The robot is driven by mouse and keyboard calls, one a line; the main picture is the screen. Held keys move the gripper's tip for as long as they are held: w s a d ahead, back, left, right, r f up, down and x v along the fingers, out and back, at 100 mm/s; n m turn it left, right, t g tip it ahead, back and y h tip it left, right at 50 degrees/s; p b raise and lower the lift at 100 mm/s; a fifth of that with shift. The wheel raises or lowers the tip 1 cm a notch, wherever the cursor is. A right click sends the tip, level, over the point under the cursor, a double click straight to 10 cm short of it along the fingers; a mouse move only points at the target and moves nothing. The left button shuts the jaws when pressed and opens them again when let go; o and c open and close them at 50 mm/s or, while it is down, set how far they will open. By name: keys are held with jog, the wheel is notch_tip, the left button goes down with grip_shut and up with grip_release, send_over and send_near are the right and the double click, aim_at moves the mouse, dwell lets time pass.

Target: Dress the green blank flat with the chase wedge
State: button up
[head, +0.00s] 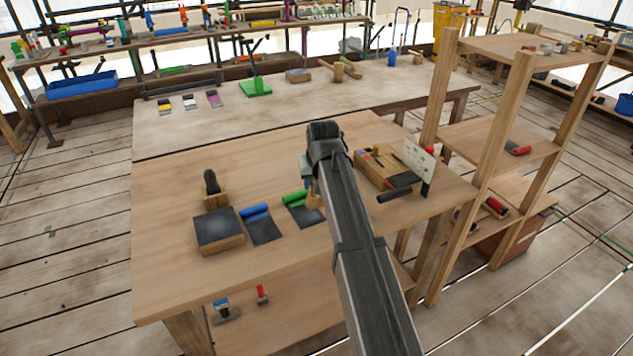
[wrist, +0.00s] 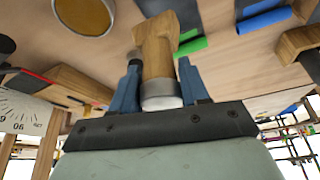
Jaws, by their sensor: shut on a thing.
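The green blank (head: 297,198) is a bright green roll shape lying on a dark mat (head: 307,217) on the workbench. It also shows in the wrist view (wrist: 190,46), just past the held tool. My gripper (head: 312,190) is over the bench, close to the right of the green blank. Its blue fingers (wrist: 160,88) are shut on a wooden tool with a pale metal end cap, seemingly the chase wedge (wrist: 156,52). Its far end flares near the dark mat; I cannot tell whether it touches. In the head view, my arm hides part of it.
A blue blank (head: 255,211) lies on another dark mat to the left. Beside it are a dark-topped block (head: 220,230) and a wooden holder with a black handle (head: 212,188). Right of my arm stand a wooden tool box (head: 372,172) and a white gauge card (head: 418,160).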

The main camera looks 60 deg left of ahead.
jog(key=shift+f, duration=2.25)
jog(key=shift+r, duration=0.15)
jog(key=shift+r, duration=2.1)
